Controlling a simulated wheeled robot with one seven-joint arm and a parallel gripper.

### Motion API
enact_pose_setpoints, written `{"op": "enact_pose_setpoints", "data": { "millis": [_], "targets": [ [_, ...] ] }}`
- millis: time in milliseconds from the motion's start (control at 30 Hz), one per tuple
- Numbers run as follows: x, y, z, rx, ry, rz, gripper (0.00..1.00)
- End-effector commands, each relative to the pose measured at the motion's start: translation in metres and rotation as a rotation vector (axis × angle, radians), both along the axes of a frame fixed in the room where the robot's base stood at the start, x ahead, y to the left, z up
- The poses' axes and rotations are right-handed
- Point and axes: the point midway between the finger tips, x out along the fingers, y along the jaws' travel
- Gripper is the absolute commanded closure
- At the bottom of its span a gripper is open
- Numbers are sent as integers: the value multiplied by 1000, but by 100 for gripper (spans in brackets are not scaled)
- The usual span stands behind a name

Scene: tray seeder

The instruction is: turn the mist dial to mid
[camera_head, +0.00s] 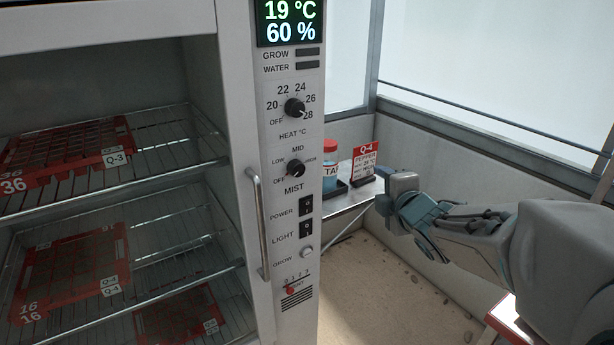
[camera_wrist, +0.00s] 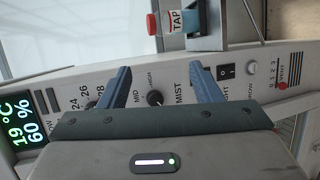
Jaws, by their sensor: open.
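The mist dial (camera_head: 295,168) is a small black knob on the white control panel, with OFF, LOW, MID and HIGH around it. Its pointer is too small to read surely. In the wrist view the dial (camera_wrist: 154,98) appears between the two blue-grey fingers, nearer the left one, with MID printed beside it. My gripper (camera_wrist: 160,72) is open and empty, facing the panel. In the head view my gripper (camera_head: 390,198) is to the right of the panel, apart from the dial.
The heat dial (camera_head: 295,107) is above the mist dial; power and light switches (camera_head: 305,206) are below. A vertical door handle (camera_head: 259,222) stands out left of the panel. A red-capped tap bottle (camera_head: 330,164) and a red card (camera_head: 364,168) stand on a side shelf.

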Motion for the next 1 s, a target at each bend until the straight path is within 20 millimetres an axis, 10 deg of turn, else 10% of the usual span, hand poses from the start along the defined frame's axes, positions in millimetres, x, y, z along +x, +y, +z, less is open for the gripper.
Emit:
{"op": "enact_pose_setpoints", "data": {
  "millis": [400, 1000],
  "targets": [
    [1, 69, -23, -360, -441, 532, 42],
    [65, 136, -21, -377, -476, 571, 42]
  ]
}}
